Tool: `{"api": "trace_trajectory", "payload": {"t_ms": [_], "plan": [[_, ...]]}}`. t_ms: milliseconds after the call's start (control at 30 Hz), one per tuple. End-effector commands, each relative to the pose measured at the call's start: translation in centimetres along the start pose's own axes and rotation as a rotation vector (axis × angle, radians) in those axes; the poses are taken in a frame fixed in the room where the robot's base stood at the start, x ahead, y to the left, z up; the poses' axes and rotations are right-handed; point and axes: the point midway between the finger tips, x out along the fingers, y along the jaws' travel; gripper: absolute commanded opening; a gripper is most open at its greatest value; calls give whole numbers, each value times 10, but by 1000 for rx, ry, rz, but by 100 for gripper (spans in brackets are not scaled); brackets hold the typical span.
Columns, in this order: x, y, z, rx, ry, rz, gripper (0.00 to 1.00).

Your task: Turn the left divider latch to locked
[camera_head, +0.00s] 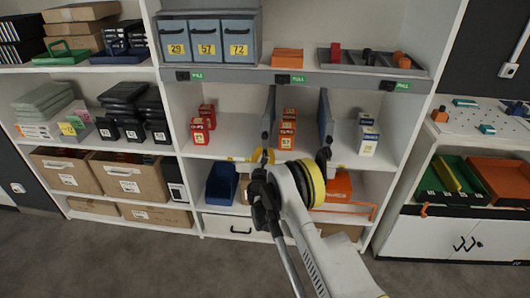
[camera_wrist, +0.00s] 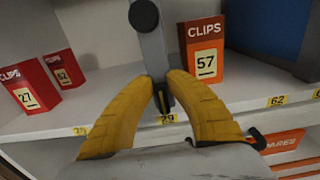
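The left divider (camera_head: 269,108) is a grey upright panel on the middle shelf, left of red-orange CLIPS boxes. Its front edge (camera_wrist: 153,50) shows in the wrist view, with a round black knob (camera_wrist: 144,14) high on it and a dark narrow piece (camera_wrist: 161,97) low down. I cannot tell whether that piece is the latch's end or its setting. My gripper (camera_wrist: 162,78) has its yellow fingertips close together in front of the divider's lower edge, beside the dark piece; contact is unclear. In the head view my gripper (camera_head: 263,156) is at the shelf's front edge.
An orange CLIPS box (camera_wrist: 206,55) stands just right of my fingers. Two red boxes (camera_wrist: 30,86) (camera_wrist: 64,68) stand left. Shelf space between them and the divider is clear.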

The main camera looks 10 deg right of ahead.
Motion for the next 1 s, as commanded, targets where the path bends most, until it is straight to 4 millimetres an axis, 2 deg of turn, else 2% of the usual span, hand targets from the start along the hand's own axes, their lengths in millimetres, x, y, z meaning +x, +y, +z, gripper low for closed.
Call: {"api": "trace_trajectory", "payload": {"t_ms": [567,1000], "plan": [[0,-1,0,53,0,0,0],[0,-8,-1,392,0,-1,0]]}}
